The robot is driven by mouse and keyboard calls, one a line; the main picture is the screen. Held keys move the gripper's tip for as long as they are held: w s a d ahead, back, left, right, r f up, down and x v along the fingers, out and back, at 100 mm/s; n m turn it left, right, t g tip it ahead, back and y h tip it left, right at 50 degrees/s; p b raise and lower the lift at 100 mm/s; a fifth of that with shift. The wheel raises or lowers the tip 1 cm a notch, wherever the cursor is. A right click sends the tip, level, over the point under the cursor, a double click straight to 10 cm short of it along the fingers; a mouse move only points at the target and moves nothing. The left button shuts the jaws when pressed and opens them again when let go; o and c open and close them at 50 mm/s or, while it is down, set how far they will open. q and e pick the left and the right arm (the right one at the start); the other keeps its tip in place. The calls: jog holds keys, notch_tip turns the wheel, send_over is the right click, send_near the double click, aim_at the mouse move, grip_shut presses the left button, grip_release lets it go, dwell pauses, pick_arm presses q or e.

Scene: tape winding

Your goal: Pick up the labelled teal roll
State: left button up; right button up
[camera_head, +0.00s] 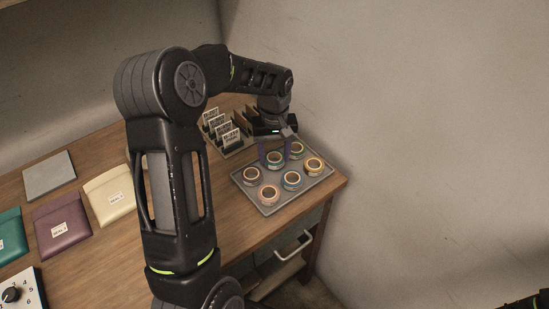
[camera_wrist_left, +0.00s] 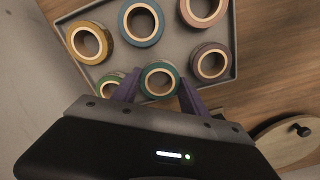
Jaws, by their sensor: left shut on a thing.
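The teal roll (camera_head: 275,159) sits in the middle of the back row on the grey tray (camera_head: 240,181). It also shows in the left wrist view (camera_wrist_left: 159,78). I cannot make out a label on it. My left gripper (camera_head: 275,153) points down over the tray, with its purple fingers on both sides of the teal roll. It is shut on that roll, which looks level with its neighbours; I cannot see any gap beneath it. My right gripper is not in view.
Close beside the teal roll are a green roll (camera_wrist_left: 110,84) and a mauve roll (camera_wrist_left: 210,62). Yellow, blue and pink rolls fill the other row. A rack with labelled cards (camera_head: 228,130) stands behind the tray. The wall is close on the right.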

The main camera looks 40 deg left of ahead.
pick_arm(q)
notch_tip(320, 180, up, 9)
jog(key=b, duration=0.1)
jog(key=shift+f, duration=0.2)
dwell(0.5)
